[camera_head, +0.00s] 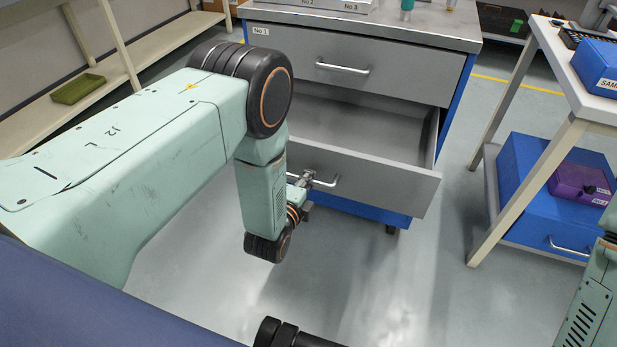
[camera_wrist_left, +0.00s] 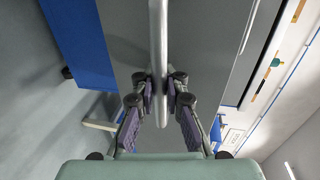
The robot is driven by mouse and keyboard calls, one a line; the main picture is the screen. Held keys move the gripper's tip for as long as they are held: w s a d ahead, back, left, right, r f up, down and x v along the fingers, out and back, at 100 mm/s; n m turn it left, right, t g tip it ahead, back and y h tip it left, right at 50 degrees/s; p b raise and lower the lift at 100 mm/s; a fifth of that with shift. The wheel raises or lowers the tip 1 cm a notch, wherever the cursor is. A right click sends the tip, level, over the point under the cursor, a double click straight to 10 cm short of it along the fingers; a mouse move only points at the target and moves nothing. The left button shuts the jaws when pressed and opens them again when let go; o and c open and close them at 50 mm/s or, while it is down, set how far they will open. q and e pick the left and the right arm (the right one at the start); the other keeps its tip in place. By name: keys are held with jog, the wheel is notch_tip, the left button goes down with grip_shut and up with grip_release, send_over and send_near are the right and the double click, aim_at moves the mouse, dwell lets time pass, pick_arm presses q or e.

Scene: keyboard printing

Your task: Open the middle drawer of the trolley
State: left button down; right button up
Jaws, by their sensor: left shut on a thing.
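The trolley (camera_head: 459,100) is blue with a grey top and grey drawer fronts. Its top drawer (camera_head: 410,73) is closed. The drawer below it (camera_head: 390,187) is pulled well out, and the part of its inside that shows looks empty. My left gripper (camera_head: 309,180) is at the left part of that drawer's bar handle (camera_head: 328,182). In the left wrist view, the left gripper (camera_wrist_left: 159,88) is shut on the handle (camera_wrist_left: 158,35), with a finger on each side of the bar. My right gripper is out of view.
A white table (camera_head: 567,72) stands at the right, with a blue case (camera_head: 520,155) and a purple box (camera_head: 577,183) beneath it. Shelves with a green tray (camera_head: 78,89) line the left wall. The grey floor in front of the trolley is mostly clear.

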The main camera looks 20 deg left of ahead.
pick_arm(q)
jog(key=shift+w+r, duration=0.15)
jog(key=shift+r, duration=0.05)
jog(key=c, duration=1.8)
grip_release()
jog(key=o, duration=0.4)
jog(key=shift+f, duration=0.15)
jog(key=v, duration=1.2)
